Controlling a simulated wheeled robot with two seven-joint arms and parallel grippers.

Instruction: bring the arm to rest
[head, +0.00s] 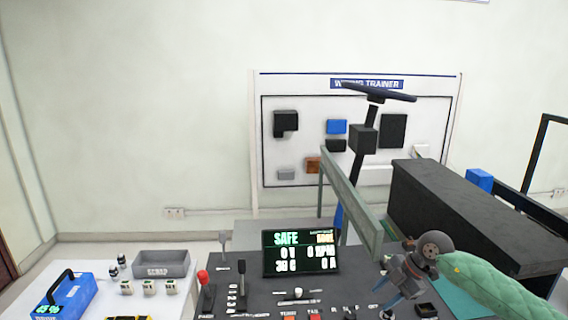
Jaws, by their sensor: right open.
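My right arm comes in from the right in a green padded sleeve. Its gripper (388,302) points down and left over the right part of the dark control console (245,290). The gripper is open, and I see nothing between its fingers. I cannot tell whether the fingertips touch the small controls below them. My left gripper is not in view.
A black box (470,210) stands right. A white table (75,277) holds a blue tool (65,296) and grey tray (161,264).

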